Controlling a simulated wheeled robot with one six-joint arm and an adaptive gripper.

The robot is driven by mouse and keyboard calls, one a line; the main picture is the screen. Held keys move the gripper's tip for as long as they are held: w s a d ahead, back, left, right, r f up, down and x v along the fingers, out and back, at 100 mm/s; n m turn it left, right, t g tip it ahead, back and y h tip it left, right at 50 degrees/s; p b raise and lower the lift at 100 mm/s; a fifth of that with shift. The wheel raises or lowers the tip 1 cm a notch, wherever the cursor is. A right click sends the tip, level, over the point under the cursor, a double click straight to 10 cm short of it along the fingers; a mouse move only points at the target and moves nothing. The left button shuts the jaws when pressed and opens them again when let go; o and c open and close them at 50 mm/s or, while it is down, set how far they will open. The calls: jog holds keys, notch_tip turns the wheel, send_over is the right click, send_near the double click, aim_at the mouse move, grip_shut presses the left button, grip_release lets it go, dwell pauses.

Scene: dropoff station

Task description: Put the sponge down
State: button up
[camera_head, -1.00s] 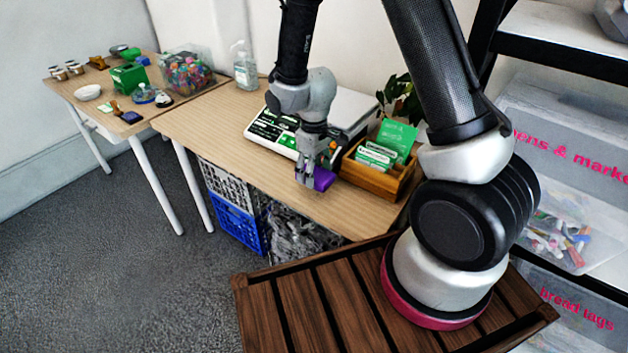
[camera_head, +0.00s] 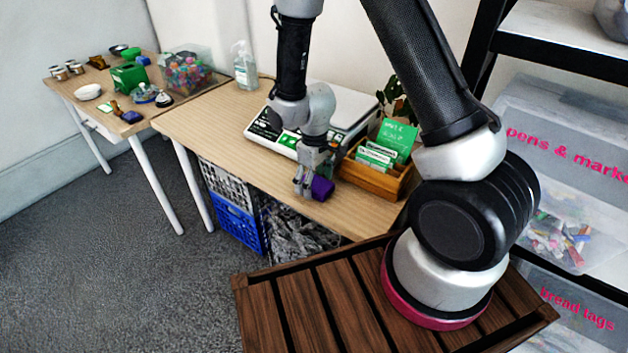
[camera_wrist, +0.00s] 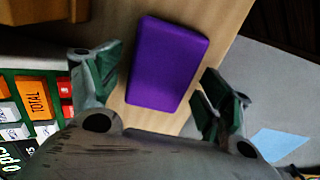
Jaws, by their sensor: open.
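The purple sponge (camera_wrist: 167,64) lies on the light wooden table (camera_wrist: 228,18), close to its front edge, in the wrist view. In the head view the sponge (camera_head: 322,188) shows beside my gripper (camera_head: 305,188), partly hidden by it. My gripper (camera_wrist: 160,92) is open, with one finger on each side of the sponge's near part. Gaps show between the fingers and the sponge in the wrist view.
A white scale (camera_head: 350,108) with a green and black panel stands behind my gripper. A wooden box of cards (camera_head: 376,178) is to the right. A pump bottle (camera_head: 245,68) and a tub of colourful items (camera_head: 187,74) stand farther left. The table's left part is clear.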

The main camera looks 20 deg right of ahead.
aim_at(314, 182)
notch_tip(314, 182, up, 12)
jog(key=shift+r, duration=0.15)
dwell(0.3)
dwell(0.4)
